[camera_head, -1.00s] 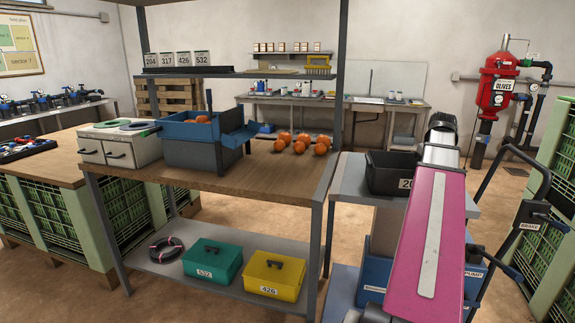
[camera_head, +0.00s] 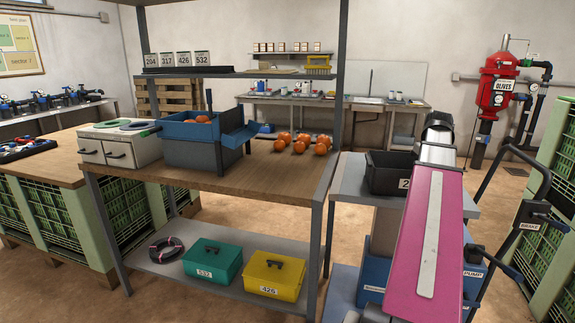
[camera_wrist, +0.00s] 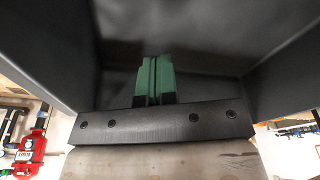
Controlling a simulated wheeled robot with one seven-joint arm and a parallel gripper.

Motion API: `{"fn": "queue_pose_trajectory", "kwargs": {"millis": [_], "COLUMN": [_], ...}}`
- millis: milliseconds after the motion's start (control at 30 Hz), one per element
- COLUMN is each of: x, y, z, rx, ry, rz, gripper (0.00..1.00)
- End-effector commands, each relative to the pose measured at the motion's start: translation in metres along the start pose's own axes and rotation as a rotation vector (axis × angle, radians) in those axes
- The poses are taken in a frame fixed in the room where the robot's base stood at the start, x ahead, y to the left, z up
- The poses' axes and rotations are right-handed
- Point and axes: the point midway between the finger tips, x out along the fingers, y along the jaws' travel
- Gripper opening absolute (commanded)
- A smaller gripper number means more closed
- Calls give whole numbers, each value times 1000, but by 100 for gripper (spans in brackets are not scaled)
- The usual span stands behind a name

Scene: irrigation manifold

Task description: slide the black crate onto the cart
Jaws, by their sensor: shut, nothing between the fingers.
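The black crate (camera_head: 385,178) has a white number label, partly hidden by my pink arm. It stands upright on the grey top (camera_head: 346,182) of what looks like the cart. A dark push handle marked BRAKE (camera_head: 530,226) rises at the right. My gripper is hidden in the head view behind the end of my arm, right of and beyond the crate. In the wrist view my gripper (camera_wrist: 156,62) shows two green fingers, shut together and empty. Large dark panels (camera_wrist: 205,30) surround them; I cannot tell whether these belong to the crate, or whether the fingers touch them.
A wooden worktable (camera_head: 262,175) stands close left of the grey top, with a blue bin (camera_head: 195,152) and several orange fruits (camera_head: 300,143). A teal box (camera_head: 213,262) and a yellow box (camera_head: 274,277) lie below. A green crate stack (camera_head: 545,245) stands at the right edge.

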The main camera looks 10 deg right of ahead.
Motion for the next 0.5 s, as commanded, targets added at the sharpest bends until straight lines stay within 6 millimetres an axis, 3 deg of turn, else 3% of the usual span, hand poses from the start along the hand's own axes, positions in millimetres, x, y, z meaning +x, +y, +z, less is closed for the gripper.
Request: {"fn": "queue_pose_trajectory", "kwargs": {"millis": [500], "x": [-36], "y": [0], "z": [-8], "rx": [0], "ry": [1], "rz": [0], "gripper": [0]}}
